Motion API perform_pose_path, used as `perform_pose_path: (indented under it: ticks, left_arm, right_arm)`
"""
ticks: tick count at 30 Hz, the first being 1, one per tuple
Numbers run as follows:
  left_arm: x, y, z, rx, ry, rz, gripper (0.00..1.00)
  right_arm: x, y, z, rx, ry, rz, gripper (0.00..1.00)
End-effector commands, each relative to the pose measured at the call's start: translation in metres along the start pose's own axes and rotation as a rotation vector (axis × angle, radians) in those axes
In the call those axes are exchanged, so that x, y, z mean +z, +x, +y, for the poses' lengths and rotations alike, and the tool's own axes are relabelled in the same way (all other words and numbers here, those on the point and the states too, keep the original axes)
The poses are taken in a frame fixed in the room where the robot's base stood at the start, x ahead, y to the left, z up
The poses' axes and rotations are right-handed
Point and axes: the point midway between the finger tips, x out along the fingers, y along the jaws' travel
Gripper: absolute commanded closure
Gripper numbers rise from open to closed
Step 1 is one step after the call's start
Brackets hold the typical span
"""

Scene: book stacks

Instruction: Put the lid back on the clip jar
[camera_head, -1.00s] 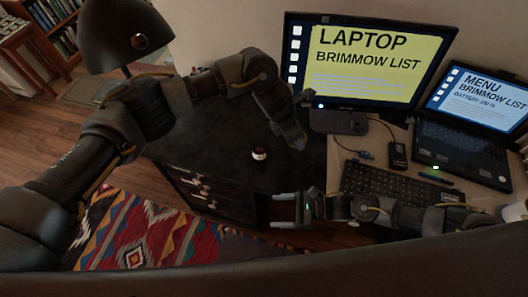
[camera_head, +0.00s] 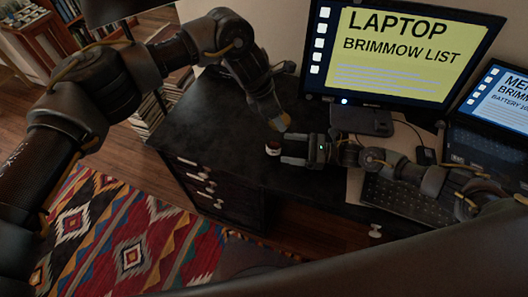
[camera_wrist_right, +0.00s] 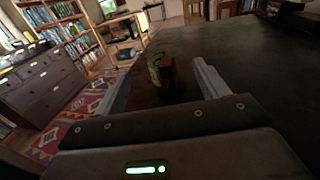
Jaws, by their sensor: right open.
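The clip jar (camera_head: 273,148) is a small pale round thing with a darker top, on the black desk top in the head view. My right gripper (camera_head: 285,150) is open beside it, low over the desk, with its fingers pointing left at the jar. In the right wrist view, a small thing with a pale greenish part and a red-brown part (camera_wrist_right: 162,70) stands between the open fingers, apart from both. My left gripper (camera_head: 280,123) points down just above and behind the jar. Its tip looks brownish; I cannot tell whether it holds the lid.
The black desk (camera_head: 215,115) is mostly clear to the left of the jar. A monitor (camera_head: 400,55), a keyboard (camera_head: 405,200) and a laptop (camera_head: 490,145) stand to the right. A patterned rug (camera_head: 125,235) lies on the floor in front.

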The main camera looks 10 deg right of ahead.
Motion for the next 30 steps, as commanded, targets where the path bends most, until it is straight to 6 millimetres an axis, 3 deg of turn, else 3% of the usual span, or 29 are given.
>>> perform_pose_path:
  ticks: [4, 17, 30]
  left_arm:
    - [0.001, 0.000, 0.001, 0.001, 0.000, 0.000, 0.67]
    - [0.000, -0.002, 0.002, 0.000, -0.002, 0.000, 0.67]
    - [0.000, -0.002, 0.002, 0.000, -0.002, 0.000, 0.67]
  right_arm:
    - [-0.001, -0.006, -0.009, -0.007, 0.002, -0.008, 0.27]
    - [0.000, -0.002, -0.010, -0.006, 0.003, -0.010, 0.27]
    - [0.001, 0.055, -0.010, -0.006, 0.002, -0.011, 0.27]
